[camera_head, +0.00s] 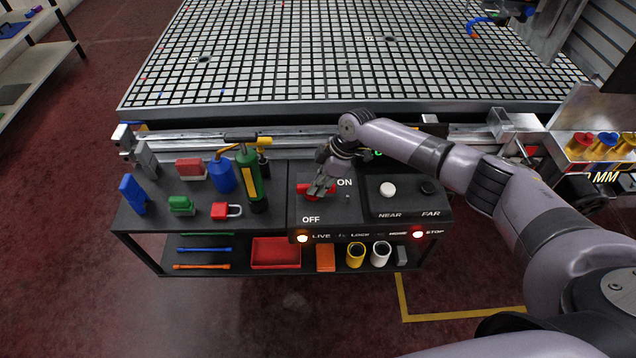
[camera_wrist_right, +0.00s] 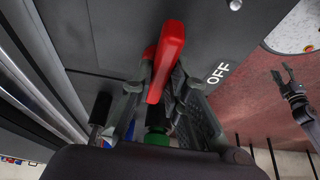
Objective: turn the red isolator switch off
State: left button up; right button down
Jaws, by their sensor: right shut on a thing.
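The red isolator switch (camera_head: 302,189) sits on the dark panel (camera_head: 340,212), with ON printed to its upper right and OFF below it. In the wrist view its red handle (camera_wrist_right: 167,60) stands between my right gripper's fingers, with OFF to the right. My right gripper (camera_head: 318,188) reaches down over the switch and is shut on the handle, partly hiding it in the head view. The handle's exact angle is hard to tell. My left gripper (camera_wrist_right: 281,73) shows at the right of the wrist view, open and empty, away from the switch. It is outside the head view.
A white NEAR/FAR button (camera_head: 388,189) is right of the switch. A green bottle (camera_head: 251,178), a red padlock (camera_head: 226,211) and blue items stand to the left. The grid table (camera_head: 350,108) lies behind.

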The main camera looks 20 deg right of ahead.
jog(key=shift+s+r+m+p, duration=0.1)
jog(key=shift+r+m+p, duration=0.1)
jog(key=shift+m+p, duration=0.6)
jog(key=m+t+p, duration=0.1)
jog(key=m+p, duration=0.1)
jog(key=p, duration=0.1)
jog(key=m+t+h+p, duration=0.1)
jog(key=m+p, duration=0.2)
jog(key=p, duration=0.1)
jog(key=a+m+t+h+p, duration=0.1)
jog(key=m+p, duration=0.2)
jog(key=shift+s+r, duration=0.1)
jog(key=shift+s, duration=0.3)
jog(key=m+p, duration=0.1)
jog(key=m, duration=0.1)
jog(key=m+h+p, duration=0.1)
jog(key=shift+a+m+h+p, duration=0.3)
jog(key=shift+m+p, duration=0.1)
jog(key=shift+a+f+m+h+p, duration=0.15)
jog(key=shift+m+h, duration=0.1)
jog(key=shift+m, duration=0.3)
jog(key=shift+d+f+m+h+p, duration=0.15)
jog(key=shift+m+h, duration=0.1)
jog(key=shift+m, duration=0.3)
jog(key=shift+a+r+m+h, duration=0.15)
jog(key=shift+m+h, duration=0.25)
jog(key=shift+m, duration=0.7)
